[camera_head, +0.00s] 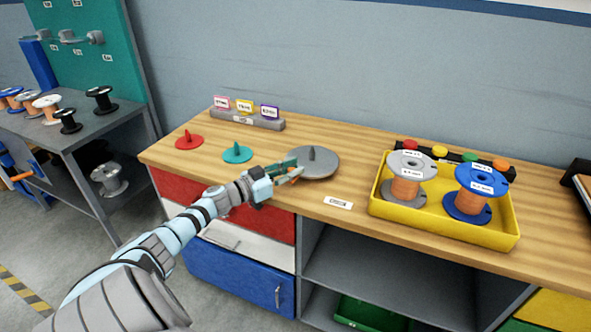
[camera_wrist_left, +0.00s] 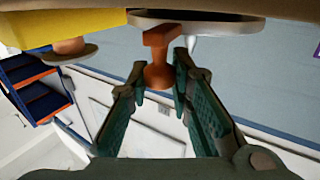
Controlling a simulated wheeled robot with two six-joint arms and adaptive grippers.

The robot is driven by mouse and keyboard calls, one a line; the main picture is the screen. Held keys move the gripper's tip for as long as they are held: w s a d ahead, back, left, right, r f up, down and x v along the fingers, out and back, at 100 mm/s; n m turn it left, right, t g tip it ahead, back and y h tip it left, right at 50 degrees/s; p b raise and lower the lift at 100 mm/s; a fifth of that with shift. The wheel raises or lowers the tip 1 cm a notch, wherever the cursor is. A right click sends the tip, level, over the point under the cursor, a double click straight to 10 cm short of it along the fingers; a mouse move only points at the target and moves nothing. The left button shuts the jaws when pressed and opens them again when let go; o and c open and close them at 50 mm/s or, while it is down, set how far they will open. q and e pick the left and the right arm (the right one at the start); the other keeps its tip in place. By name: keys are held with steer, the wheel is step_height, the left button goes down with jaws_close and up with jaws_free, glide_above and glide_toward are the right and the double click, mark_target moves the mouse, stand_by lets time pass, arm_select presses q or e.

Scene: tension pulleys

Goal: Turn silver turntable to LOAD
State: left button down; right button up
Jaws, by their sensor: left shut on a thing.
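The silver turntable (camera_head: 318,165) is a grey disc with an upright grey fin, lying on the wooden bench top. An orange knob (camera_wrist_left: 158,62) stands at its rim; the wrist view shows it hanging from the disc (camera_wrist_left: 215,20), as that picture is upside down. My left gripper (camera_head: 291,173) is at the disc's near-left edge, its green fingers on both sides of the knob, shut on it. The left gripper's fingers (camera_wrist_left: 165,82) also show in the wrist view. A small white label (camera_head: 338,203) lies in front of the disc; its print is too small to read. My right gripper is not in view.
A red disc (camera_head: 189,141) and a teal disc (camera_head: 237,154) lie to the left. A grey block (camera_head: 246,121) with several signs stands behind. A yellow tray (camera_head: 445,230) with spools is at the right. Bench top between disc and tray is mostly clear.

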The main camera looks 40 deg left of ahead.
arm_select(q)
steer(key=shift+f, duration=0.2)
steer(key=c, duration=1.5)
jaws_free()
steer(key=shift+a, duration=0.1)
steer(key=shift+o, duration=0.2)
steer(key=shift+r, duration=0.1)
